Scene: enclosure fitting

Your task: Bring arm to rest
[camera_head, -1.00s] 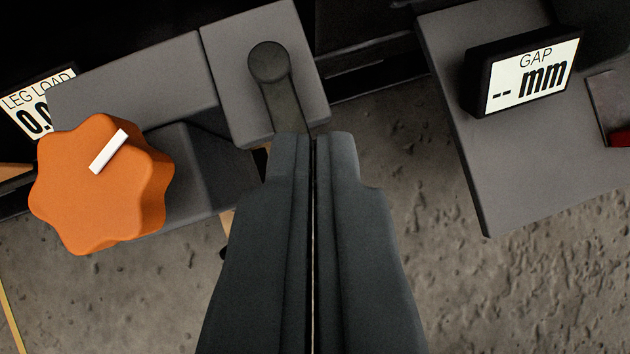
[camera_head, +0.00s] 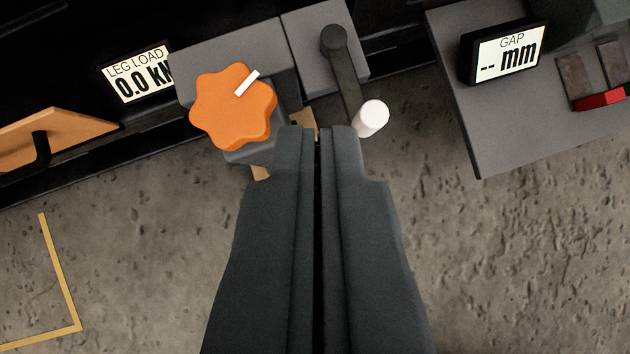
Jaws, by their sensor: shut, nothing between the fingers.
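My gripper (camera_head: 320,132) is shut, its two dark fingers side by side with nothing between them. It points up the picture from the bottom middle. An orange lobed knob (camera_head: 233,108) with a white mark is left of the fingertips. A dark crank lever (camera_head: 345,85) with a white round handle (camera_head: 371,118) is just above and right of the fingertips, on a grey block (camera_head: 297,40). From this view I cannot tell how far the fingertips are from the handle in depth.
A "LEG LOAD" display (camera_head: 137,74) reads 0.0 kN at the left. A "GAP" display (camera_head: 508,53) reads "-- mm" on a grey table (camera_head: 470,125) at the right, beside a red part (camera_head: 599,99). An orange-brown panel (camera_head: 60,138) is at far left. Rough floor (camera_head: 150,230) with yellow tape (camera_head: 62,275) is open below.

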